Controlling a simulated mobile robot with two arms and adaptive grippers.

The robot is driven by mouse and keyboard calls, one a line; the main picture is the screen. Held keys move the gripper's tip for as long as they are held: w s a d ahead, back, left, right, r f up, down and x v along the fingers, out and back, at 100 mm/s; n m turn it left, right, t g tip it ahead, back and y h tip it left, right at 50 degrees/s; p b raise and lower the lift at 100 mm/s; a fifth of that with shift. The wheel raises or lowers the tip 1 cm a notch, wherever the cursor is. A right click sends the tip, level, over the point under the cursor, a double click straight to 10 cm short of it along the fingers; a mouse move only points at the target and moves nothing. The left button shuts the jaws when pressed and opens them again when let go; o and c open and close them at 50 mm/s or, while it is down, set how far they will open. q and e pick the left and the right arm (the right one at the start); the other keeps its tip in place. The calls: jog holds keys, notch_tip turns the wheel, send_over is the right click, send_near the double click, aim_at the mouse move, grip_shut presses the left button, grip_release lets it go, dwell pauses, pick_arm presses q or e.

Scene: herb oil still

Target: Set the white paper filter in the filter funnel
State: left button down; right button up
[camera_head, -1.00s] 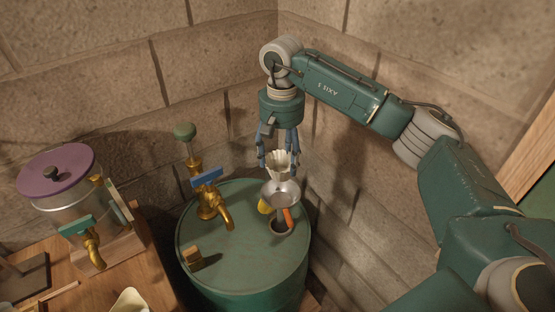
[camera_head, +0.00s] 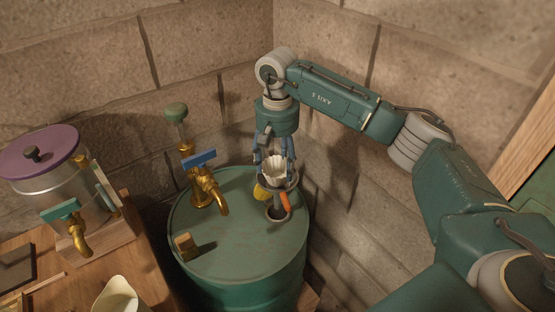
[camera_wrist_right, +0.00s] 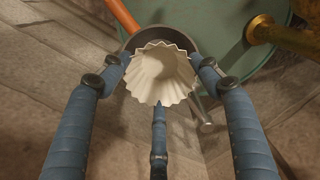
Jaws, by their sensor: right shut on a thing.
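The white paper filter (camera_head: 274,169) is a fluted cone, held upright between the blue fingers of my right gripper (camera_head: 274,160). In the right wrist view the filter (camera_wrist_right: 161,73) sits between the fingers of my right gripper (camera_wrist_right: 160,85), which is shut on it. The grey metal filter funnel (camera_head: 291,182) stands at the right part of the green drum's top. The filter is over the funnel's mouth and hides most of it; its lower end seems inside, but I cannot tell whether it rests on the funnel wall. My left gripper is not in view.
The green drum (camera_head: 235,245) carries a brass tap with a blue handle (camera_head: 200,158), a small brass block (camera_head: 186,245) and an orange piece (camera_head: 285,201) beside the funnel. A purple-lidded pot (camera_head: 40,150) and a cream jug (camera_head: 120,299) stand left. Stone walls are close behind and right.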

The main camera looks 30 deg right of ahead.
jog(key=shift+f, duration=0.55)
jog(key=o, duration=0.8)
jog(key=shift+r, duration=0.1)
notch_tip(320, 180, up, 12)
